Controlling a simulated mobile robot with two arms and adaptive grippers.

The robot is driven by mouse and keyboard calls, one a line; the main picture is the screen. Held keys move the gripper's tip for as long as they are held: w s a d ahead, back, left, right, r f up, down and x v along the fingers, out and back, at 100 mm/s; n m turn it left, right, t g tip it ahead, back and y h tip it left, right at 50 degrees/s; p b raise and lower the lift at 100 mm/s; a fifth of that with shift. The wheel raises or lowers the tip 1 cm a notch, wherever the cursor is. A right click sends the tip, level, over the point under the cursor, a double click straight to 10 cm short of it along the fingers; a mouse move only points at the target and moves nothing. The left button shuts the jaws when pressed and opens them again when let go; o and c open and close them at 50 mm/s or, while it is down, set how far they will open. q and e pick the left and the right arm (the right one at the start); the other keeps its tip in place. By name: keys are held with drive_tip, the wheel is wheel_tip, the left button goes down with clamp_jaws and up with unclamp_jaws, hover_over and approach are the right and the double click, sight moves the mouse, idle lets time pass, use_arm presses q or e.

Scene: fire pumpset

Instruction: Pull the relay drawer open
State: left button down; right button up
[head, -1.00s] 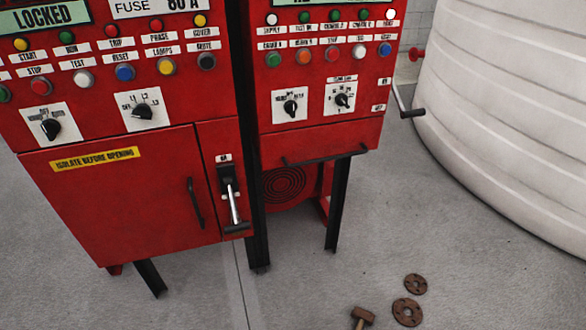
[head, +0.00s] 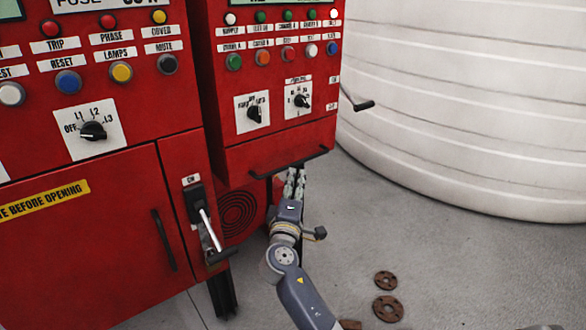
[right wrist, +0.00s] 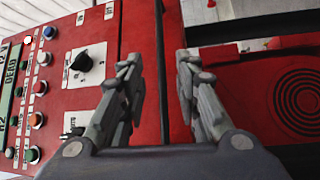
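The relay drawer (head: 262,149) is the red front at the bottom of the right-hand cabinet, with a long black bar handle (head: 318,155) along it. It looks closed. My right gripper (head: 296,172) is just below the handle, fingers pointing up at it. In the right wrist view my right gripper (right wrist: 158,72) is open. The dark handle bar (right wrist: 159,35) runs through the gap between its fingers in the picture, against the red front. I cannot tell whether the fingers touch the bar. My left gripper is out of view.
The left cabinet (head: 90,235) has a black door handle and a lever (head: 208,228) close left of my right arm. A crank handle (head: 357,102) sticks out at the right cabinet's side. A large white tank (head: 470,110) stands right. Rusty flanges (head: 388,308) lie on the floor.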

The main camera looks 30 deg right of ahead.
drive_tip(key=f+x, duration=0.1)
drive_tip(key=x, duration=0.6)
drive_tip(key=shift+w+r, duration=0.2)
drive_tip(key=shift+r, duration=0.25)
drive_tip(key=shift+d, duration=0.1)
clamp_jaws()
